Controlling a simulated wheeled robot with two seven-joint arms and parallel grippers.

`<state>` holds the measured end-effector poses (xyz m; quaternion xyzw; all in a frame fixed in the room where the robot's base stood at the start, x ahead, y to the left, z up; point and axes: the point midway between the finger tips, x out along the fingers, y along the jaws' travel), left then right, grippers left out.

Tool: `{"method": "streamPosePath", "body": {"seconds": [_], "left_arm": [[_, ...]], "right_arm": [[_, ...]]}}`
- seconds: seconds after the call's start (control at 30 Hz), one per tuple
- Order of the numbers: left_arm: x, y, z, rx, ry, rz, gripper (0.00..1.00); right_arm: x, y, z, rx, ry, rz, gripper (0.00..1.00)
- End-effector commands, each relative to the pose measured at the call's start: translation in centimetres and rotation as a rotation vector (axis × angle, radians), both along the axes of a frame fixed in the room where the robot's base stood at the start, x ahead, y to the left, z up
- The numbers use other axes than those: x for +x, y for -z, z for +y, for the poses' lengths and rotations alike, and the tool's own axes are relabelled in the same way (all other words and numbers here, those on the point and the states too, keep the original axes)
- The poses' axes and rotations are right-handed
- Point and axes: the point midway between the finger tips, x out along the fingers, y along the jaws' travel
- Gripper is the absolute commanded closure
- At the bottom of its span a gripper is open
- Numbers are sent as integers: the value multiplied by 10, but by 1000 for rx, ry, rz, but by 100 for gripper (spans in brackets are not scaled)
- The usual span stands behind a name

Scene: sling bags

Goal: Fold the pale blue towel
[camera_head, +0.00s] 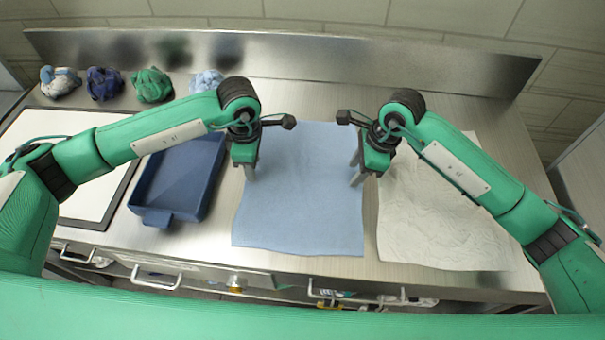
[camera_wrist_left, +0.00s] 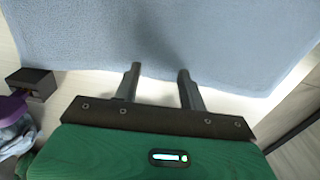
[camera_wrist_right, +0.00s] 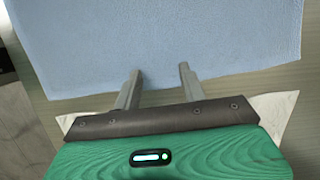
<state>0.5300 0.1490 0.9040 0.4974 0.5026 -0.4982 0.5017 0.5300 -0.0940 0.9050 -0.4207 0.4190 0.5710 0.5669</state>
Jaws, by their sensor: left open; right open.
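The pale blue towel (camera_head: 305,200) lies flat and spread out on the metal counter, roughly a rectangle. My left gripper (camera_head: 250,175) is open and empty over the towel's left edge. In the left wrist view the fingertips (camera_wrist_left: 157,70) are at the edge of the towel (camera_wrist_left: 170,35). My right gripper (camera_head: 357,180) is open and empty near the towel's right edge. In the right wrist view its fingertips (camera_wrist_right: 160,70) reach the edge of the towel (camera_wrist_right: 170,35). I cannot tell whether the fingers touch the cloth.
A white crumpled cloth (camera_head: 430,220) lies right of the towel. A dark blue tray (camera_head: 205,180) stands left of it, beside a white board (camera_head: 85,210). Several bunched cloths, including a green one (camera_head: 152,86), sit along the back. A metal backsplash (camera_head: 330,60) bounds the counter.

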Motion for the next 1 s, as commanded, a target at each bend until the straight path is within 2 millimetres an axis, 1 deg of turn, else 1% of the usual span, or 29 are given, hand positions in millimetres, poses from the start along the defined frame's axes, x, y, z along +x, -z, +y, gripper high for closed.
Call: {"method": "streamPosePath", "body": {"seconds": [0.1,0.4,0.6,1.0], "left_arm": [[0,6,0,1,1,-1,58],[0,8,0,0,1,-1,58],[0,12,0,0,1,-1,59],[0,11,0,0,1,0,98]], "right_arm": [[-1,6,0,1,-2,2,58],[0,8,0,1,-1,0,58],[0,12,0,1,-1,0,59],[-1,11,0,0,-1,1,98]]}}
